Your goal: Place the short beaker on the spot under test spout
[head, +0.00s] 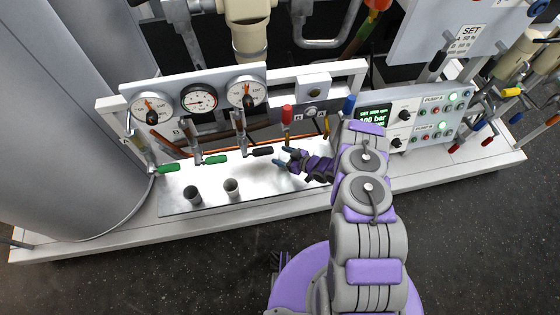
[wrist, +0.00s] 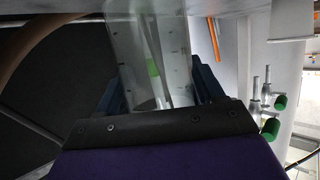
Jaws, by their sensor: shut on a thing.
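My gripper (head: 283,160) is over the right part of the shiny metal tray (head: 262,194) in the head view. In the wrist view its two blue fingers (wrist: 158,88) are closed on the sides of a clear beaker (wrist: 152,50) with graduation marks. The beaker hardly shows in the head view. I cannot tell its height or whether its base touches the tray. I cannot make out the spot under the test spout with certainty.
A control panel (head: 420,120) stands at right.

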